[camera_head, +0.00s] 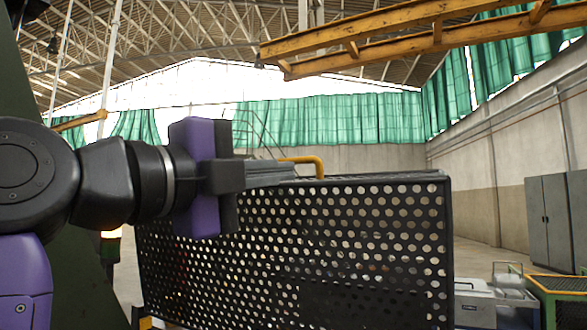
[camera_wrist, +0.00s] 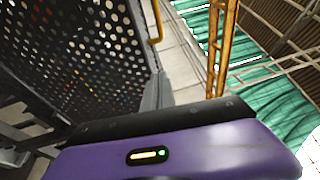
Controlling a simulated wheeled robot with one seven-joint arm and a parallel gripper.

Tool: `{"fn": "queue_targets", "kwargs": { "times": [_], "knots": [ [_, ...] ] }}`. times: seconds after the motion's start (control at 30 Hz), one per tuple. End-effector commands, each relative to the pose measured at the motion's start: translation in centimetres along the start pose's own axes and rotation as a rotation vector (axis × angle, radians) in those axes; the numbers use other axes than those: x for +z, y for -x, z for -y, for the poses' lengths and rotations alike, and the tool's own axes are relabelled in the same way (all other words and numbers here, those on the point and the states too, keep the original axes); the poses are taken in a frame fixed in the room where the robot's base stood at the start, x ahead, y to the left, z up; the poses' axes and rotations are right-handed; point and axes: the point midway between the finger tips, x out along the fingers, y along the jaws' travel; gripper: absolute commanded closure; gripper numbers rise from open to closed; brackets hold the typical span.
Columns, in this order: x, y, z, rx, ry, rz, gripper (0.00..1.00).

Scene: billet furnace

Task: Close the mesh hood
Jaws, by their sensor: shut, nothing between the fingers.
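The mesh hood (camera_head: 350,250) is a black panel full of round holes, standing nearly upright in front of me in the head view. A yellow handle (camera_head: 305,163) sits at its top edge. My gripper (camera_head: 290,170) is shut and empty at the top edge, its grey fingers beside the handle; I cannot tell whether they touch it. In the wrist view the mesh hood (camera_wrist: 85,45) fills the upper left, the yellow handle (camera_wrist: 156,22) shows at its edge, and the shut fingers of my gripper (camera_wrist: 158,88) lie close to that edge.
A grey cabinet (camera_head: 555,220) stands by the right wall. A green cart with a yellow rim (camera_head: 558,285) and grey boxes (camera_head: 485,300) are at the lower right. An orange beam (camera_head: 400,35) hangs overhead.

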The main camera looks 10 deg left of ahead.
Motion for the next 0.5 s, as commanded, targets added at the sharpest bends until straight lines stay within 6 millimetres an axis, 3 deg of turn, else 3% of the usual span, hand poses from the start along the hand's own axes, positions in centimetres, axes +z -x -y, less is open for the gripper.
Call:
{"fn": "queue_targets", "kwargs": {
  "times": [0.5],
  "knots": [
    [0.5,-9.5,0.4,0.001,0.005,0.002,1.00]
  ]
}}
